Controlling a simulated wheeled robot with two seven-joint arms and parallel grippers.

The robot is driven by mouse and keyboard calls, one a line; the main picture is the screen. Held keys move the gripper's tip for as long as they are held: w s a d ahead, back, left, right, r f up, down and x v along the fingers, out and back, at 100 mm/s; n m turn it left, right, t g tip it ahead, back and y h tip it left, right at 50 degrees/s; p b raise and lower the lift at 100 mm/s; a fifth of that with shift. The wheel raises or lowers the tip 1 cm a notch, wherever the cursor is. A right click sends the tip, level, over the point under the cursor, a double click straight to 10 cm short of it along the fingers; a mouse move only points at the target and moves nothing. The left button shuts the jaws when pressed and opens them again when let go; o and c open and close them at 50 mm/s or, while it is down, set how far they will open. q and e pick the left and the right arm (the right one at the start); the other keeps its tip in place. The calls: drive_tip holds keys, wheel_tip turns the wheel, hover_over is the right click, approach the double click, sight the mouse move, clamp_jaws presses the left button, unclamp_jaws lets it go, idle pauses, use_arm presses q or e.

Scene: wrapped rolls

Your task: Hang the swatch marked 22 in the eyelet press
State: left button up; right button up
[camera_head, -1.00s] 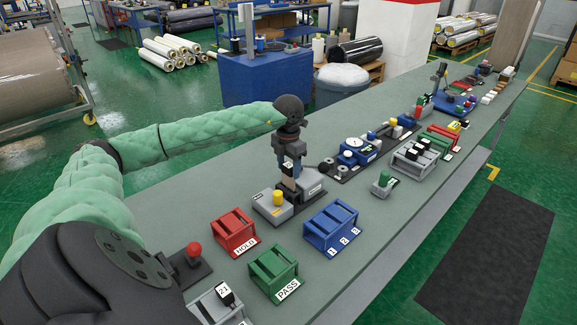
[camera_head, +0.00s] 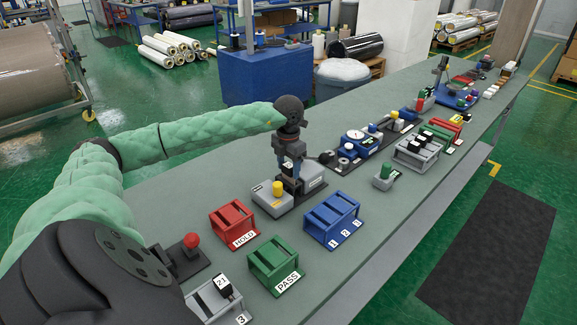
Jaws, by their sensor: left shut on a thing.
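My left gripper (camera_head: 291,172) points down over a grey device with a yellow button (camera_head: 277,190), which looks like the eyelet press. It is shut on a small dark swatch with a white label (camera_head: 288,166). The label is too small to read, and the fingers and the device hide the swatch's lower part. I cannot tell whether the swatch touches the press. Another black swatch, whose label looks like 21 (camera_head: 221,283), stands in a grey rack (camera_head: 205,303) at the lower left. My right gripper is not in view.
A red HOLD holder (camera_head: 232,221), a green PASS holder (camera_head: 275,265) and a blue numbered holder (camera_head: 332,217) stand in front of the press. A red-knobbed device (camera_head: 190,243) is at the left. A blue gauge device (camera_head: 358,147) lies beyond. The bench's front right strip is clear.

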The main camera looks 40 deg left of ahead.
use_arm(q)
drive_tip(key=shift+f+b, duration=0.85)
drive_tip(key=shift+f, duration=0.3)
drive_tip(key=o, duration=1.1)
drive_tip(key=shift+c, duration=0.2)
wheel_tip(320, 180, up, 6)
drive_tip(key=shift+r+b, duration=0.1)
drive_tip(key=shift+b, duration=0.9)
drive_tip(key=shift+r, duration=0.8)
drive_tip(key=shift+r, duration=0.1)
